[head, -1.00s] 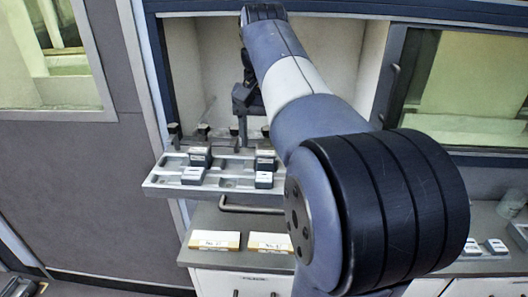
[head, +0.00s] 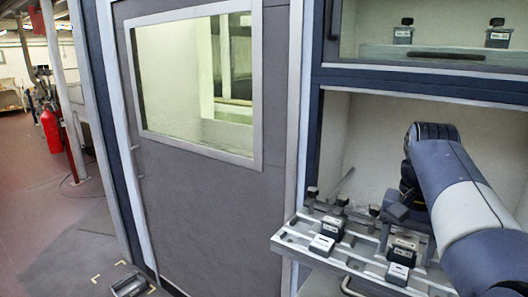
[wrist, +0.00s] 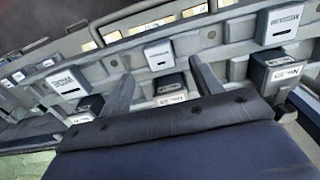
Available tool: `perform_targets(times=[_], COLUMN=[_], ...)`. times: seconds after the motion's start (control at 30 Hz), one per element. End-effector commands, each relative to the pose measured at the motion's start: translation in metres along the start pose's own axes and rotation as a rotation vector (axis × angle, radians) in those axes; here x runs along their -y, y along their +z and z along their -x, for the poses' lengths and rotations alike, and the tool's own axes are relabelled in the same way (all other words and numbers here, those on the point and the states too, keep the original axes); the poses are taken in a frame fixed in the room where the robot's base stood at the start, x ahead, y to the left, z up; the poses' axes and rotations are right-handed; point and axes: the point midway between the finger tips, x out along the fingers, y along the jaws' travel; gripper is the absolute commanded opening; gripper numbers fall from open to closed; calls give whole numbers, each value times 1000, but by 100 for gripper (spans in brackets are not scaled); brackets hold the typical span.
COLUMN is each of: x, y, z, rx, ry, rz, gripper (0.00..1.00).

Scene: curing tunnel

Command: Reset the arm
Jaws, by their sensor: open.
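My arm reaches into the open bay at the right of the head view. My gripper (head: 394,214) is small and partly hidden there, low over the back part of a grey slotted rack (head: 292,236). In the wrist view my gripper (wrist: 160,74) shows two grey fingers spread apart, with no object held between them. Several dark blocks with white labels sit in the rack, among them a front-left block (head: 322,245) and a front-right block (head: 398,273). A labelled block (wrist: 159,55) lies beyond the fingers in the wrist view.
A grey door (head: 205,200) with a window stands left of the bay. A shelf (head: 430,56) above holds two bottle-like items behind glass. A small dark object (head: 128,285) lies on the floor near yellow corner marks. Open floor and a red extinguisher (head: 52,130) are at far left.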

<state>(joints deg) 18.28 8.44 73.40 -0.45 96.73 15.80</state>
Motion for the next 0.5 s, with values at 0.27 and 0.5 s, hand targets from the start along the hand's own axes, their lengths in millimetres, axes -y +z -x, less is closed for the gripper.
perform_targets(times=[0.27,0.5], x=[0,0], y=[0,0], z=[-42,-44], rx=[2,0], ry=[1,0], rz=[0,0], gripper=[61,61])
